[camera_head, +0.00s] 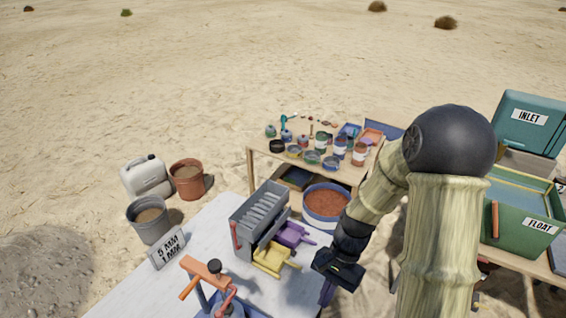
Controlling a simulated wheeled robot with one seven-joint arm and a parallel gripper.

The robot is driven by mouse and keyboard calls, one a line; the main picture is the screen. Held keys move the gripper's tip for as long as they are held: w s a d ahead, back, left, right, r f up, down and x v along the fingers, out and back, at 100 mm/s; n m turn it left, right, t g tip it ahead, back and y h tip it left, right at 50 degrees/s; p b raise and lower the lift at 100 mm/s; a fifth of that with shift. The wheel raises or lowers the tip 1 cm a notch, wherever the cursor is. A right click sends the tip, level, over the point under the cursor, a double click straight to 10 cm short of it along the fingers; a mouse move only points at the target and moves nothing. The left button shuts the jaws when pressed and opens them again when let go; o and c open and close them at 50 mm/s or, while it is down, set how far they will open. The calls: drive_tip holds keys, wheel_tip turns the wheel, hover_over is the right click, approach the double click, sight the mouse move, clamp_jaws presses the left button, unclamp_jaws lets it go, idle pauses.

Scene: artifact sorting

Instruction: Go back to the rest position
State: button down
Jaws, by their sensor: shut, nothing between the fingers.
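My gripper (329,288) is at the lower middle of the head view, at the end of my arm, which comes in from the bottom right. It is near the right edge of the white table (213,233), to the right of a yellow scoop-like piece (272,260) and a purple one (293,236). The fingers are small and partly dark in this view. The gripper is shut and I see nothing held in it.
A grey slotted rack (258,212) and an orange-handled device (207,272) stand on the white table. A wooden table (262,160) with several jars stands behind. Green boxes marked INLET (530,118) and FLOAT (530,222) are at the right. Buckets (150,222) and a jug (146,177) stand left on open sand.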

drive_tip(key=d+r+n+t+h, duration=0.3)
drive_tip(key=d+r+n+t, duration=0.2)
drive_tip(key=r+n+t, duration=0.2)
drive_tip(key=shift+s+r+n+b, duration=0.2)
drive_tip(key=shift+r+n+b, duration=0.1)
drive_tip(key=shift+r, duration=0.4)
